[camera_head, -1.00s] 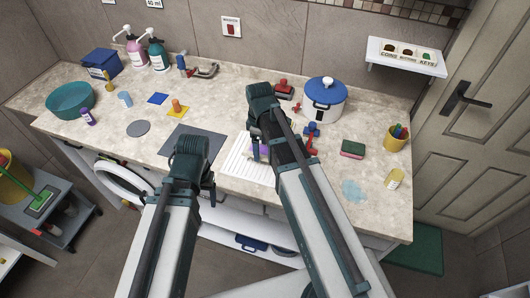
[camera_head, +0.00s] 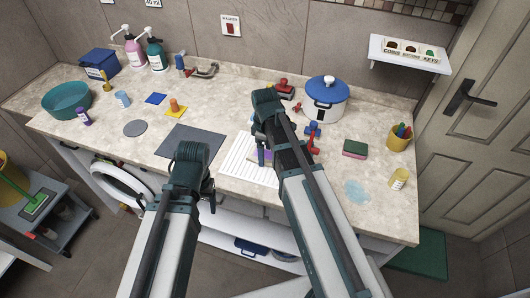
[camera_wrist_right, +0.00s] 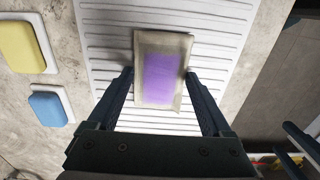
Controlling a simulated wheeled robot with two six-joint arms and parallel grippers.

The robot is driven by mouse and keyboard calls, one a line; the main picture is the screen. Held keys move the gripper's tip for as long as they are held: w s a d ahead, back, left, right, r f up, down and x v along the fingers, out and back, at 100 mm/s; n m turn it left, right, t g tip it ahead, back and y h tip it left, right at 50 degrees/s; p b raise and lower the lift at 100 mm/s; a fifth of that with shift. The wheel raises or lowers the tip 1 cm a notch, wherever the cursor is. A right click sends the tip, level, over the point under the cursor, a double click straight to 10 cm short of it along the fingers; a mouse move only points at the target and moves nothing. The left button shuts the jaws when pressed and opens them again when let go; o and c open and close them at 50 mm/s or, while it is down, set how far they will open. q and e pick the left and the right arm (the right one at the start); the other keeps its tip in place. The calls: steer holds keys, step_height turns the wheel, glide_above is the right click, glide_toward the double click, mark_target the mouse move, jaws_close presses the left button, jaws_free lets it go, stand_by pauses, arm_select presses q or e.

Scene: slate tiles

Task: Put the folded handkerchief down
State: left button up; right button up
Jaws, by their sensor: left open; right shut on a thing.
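The folded handkerchief, beige with a purple middle, shows between the fingers of my right gripper (camera_wrist_right: 160,92) in the right wrist view (camera_wrist_right: 163,72). My right gripper is shut on it, over a white ribbed board (camera_wrist_right: 108,42). Whether the cloth touches the board I cannot tell. In the head view the board (camera_head: 238,163) lies at the counter's front, and my right arm hides most of the handkerchief. My left gripper (camera_head: 209,196) is open and empty in front of the counter, below the dark grey mat.
The dark grey mat (camera_head: 188,142) lies left of the board. A white pot (camera_head: 323,103), a pink and green sponge (camera_head: 354,149) and a yellow cup (camera_head: 399,136) stand to the right. A yellow block (camera_wrist_right: 20,45) and a blue block (camera_wrist_right: 48,107) lie beside the board.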

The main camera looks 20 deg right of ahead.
steer(key=shift+f, duration=0.25)
steer(key=o, duration=1.3)
steer(key=shift+r, duration=0.15)
steer(key=shift+c, duration=0.2)
step_height(320, 180, up, 12)
steer(key=p, duration=1.2)
steer(key=shift+r, duration=0.15)
step_height(320, 180, down, 12)
steer(key=b, duration=1.2)
steer(key=shift+f, duration=0.2)
